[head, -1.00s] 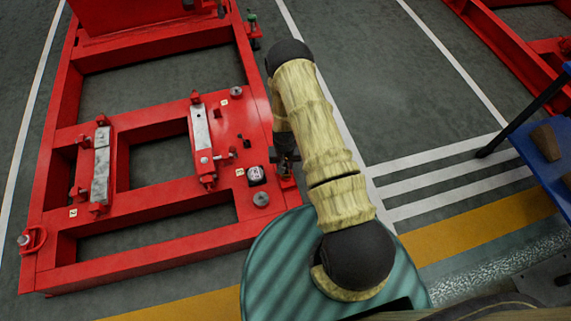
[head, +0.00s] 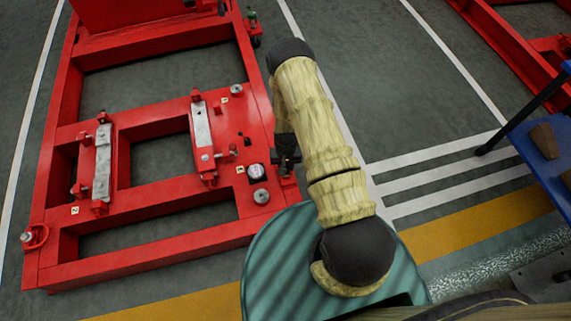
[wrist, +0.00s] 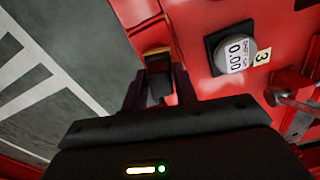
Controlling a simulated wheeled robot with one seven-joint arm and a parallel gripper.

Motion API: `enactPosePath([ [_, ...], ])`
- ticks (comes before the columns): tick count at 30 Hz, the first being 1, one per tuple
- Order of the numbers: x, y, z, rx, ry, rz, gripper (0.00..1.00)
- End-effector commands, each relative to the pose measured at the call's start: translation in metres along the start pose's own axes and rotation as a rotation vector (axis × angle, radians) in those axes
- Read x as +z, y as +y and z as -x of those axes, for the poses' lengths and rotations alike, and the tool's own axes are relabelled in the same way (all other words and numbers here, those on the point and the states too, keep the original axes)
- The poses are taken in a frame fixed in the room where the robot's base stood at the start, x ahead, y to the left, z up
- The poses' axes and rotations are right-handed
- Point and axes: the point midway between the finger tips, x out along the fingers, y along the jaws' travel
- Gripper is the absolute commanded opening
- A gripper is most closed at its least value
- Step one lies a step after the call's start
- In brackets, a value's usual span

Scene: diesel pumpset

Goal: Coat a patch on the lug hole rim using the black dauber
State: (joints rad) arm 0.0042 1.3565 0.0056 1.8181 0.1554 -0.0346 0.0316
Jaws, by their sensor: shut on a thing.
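My gripper (head: 286,162) is beside the right edge of the red skid frame (head: 150,258). In the wrist view my gripper (wrist: 157,92) is shut on a small black piece, which looks like the black dauber (wrist: 160,88). A tan or orange end (wrist: 157,52) shows at its far side, close to a red part at the frame's edge. I cannot tell whether they touch. A red ring-shaped lug (head: 35,238) sits at the frame's lower left corner. No lug hole rim shows clearly near my gripper, and no coated patch can be made out.
Metal-topped red mounts (head: 202,135) stand further left. A blue table (head: 548,150) is at the right. Striped floor between is clear.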

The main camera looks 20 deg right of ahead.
Motion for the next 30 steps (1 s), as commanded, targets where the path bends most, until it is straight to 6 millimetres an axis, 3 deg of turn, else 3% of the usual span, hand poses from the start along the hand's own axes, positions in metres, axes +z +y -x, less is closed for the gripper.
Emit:
enactPosePath([
  [30,0.018,0.003,0.001,0.0,-0.001,0.0,0.1],
])
